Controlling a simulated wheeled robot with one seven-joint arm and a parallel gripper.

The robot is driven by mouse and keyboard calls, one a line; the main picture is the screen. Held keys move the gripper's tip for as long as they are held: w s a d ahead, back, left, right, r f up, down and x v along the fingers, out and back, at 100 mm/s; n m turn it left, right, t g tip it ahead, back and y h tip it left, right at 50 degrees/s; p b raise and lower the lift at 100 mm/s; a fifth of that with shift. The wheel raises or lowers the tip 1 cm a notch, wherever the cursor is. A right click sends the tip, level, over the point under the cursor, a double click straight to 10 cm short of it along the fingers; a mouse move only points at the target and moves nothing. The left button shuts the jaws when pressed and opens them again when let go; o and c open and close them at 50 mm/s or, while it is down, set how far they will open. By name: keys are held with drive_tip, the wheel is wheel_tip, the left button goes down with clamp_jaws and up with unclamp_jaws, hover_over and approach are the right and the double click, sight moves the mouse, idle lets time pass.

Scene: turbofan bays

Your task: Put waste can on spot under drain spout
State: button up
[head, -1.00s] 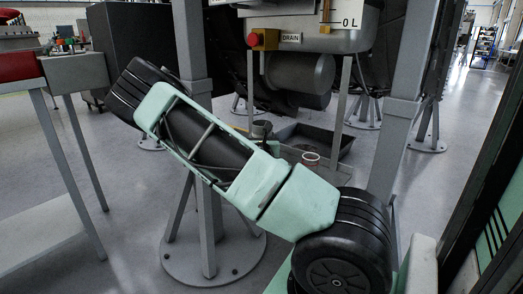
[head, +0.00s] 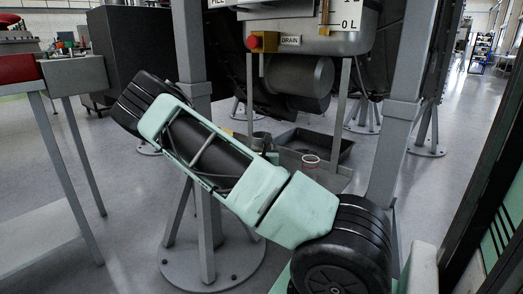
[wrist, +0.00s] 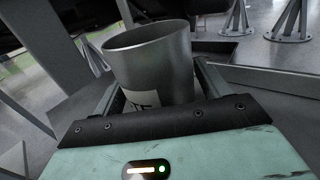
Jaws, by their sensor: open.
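The waste can (wrist: 150,62) is a grey metal cup-like can with a pale label in the wrist view. It stands between the two fingers of my open gripper (wrist: 158,88), its rim tilted in the picture. I cannot tell whether the fingers touch it. In the head view my arm hides most of the area around my gripper. The drain unit (head: 322,42) carries a DRAIN label. I cannot make out the spout's opening.
Grey stand posts (head: 398,120) flank the drain unit. A grey table (head: 75,72) stands at left. Open floor lies between the table and the stand.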

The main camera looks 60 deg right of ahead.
drive_tip(key=p+v, duration=0.1)
drive_tip(key=v, duration=0.8)
drive_tip(key=shift+a+r+p, duration=0.1)
drive_tip(key=shift+r+p, duration=0.1)
drive_tip(key=shift+p, duration=0.2)
drive_tip(key=shift+s+a+r+p, duration=0.2)
drive_tip(key=shift+r+p, duration=0.1)
drive_tip(key=shift+p, duration=0.6)
drive_tip(key=a+p, duration=0.1)
drive_tip(key=p, duration=0.1)
drive_tip(key=s+p, duration=0.1)
drive_tip(key=shift+a+f+p, duration=0.25)
drive_tip(key=shift+a+p, duration=0.1)
drive_tip(key=shift+a, duration=0.05)
drive_tip(key=shift+s+a+f, duration=0.1)
drive_tip(key=shift+a, duration=0.1)
